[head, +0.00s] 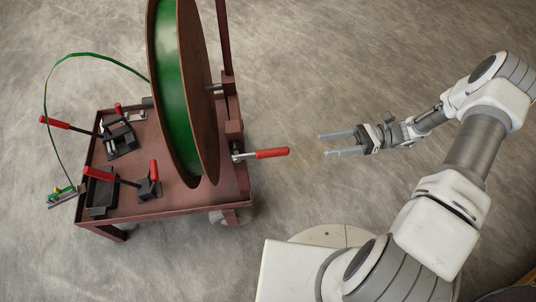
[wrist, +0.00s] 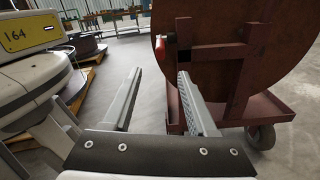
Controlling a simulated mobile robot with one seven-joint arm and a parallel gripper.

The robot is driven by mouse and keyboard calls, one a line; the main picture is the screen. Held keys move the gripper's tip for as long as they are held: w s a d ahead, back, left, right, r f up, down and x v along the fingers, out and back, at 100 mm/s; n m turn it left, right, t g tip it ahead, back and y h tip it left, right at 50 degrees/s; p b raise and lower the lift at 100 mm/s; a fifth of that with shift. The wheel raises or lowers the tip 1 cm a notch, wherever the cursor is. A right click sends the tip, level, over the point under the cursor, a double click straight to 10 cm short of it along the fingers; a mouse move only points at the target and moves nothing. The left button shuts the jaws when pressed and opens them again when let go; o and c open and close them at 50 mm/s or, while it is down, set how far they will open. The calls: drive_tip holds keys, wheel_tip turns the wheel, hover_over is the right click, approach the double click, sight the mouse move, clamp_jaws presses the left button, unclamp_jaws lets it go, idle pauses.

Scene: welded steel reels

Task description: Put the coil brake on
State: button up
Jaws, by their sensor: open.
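The coil (head: 178,95) is a green strip wound on a large brown reel (head: 203,90), upright on a rust-red cart (head: 200,205). A lever with a red handle (head: 271,153) sticks out to the right from the reel's post and looks like the coil brake. The red handle also shows in the wrist view (wrist: 160,46), beyond the fingers and near the reel's face. My gripper (head: 325,146) is open and empty, a short gap to the right of the handle, fingers pointing at it. Its two fingers (wrist: 160,74) also show in the wrist view. The brake's contact with the reel cannot be made out.
Several other red-handled levers and clamps (head: 120,140) and a black tray (head: 101,190) sit on the cart's left part. A green strip (head: 47,105) arcs down to a small fixture (head: 66,195). The floor (head: 310,80) between cart and arm is clear.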

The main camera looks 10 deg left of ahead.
sight(268, 153)
drive_tip(key=b+x, duration=0.2)
drive_tip(key=x, duration=1.5)
drive_tip(key=shift+a, duration=0.25)
clamp_jaws()
idle(0.7)
